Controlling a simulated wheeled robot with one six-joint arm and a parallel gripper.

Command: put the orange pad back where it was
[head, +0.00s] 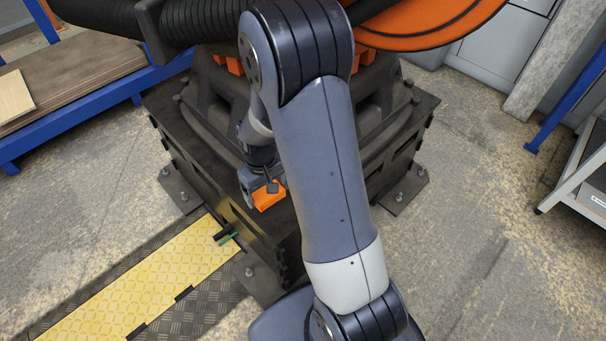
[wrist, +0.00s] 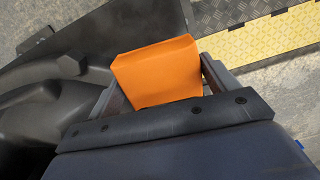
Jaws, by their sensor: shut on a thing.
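The orange pad (wrist: 157,73) is a small block held between the two fingers of my gripper (wrist: 156,84) in the wrist view. My gripper is shut on it. In the head view the orange pad (head: 268,195) shows at the end of my arm, in front of the dark machine base (head: 176,118). My gripper (head: 262,190) is partly hidden behind the pad and my arm link. In the wrist view a dark flat surface of the base (wrist: 130,28) lies beyond the pad. I cannot tell whether the pad touches the base.
A yellow tread strip (head: 150,290) with dark plates lies on the floor at lower left. A blue rack with boards (head: 75,75) stands at upper left. A cart (head: 580,180) stands at the right. Bare concrete floor (head: 490,190) is open at right.

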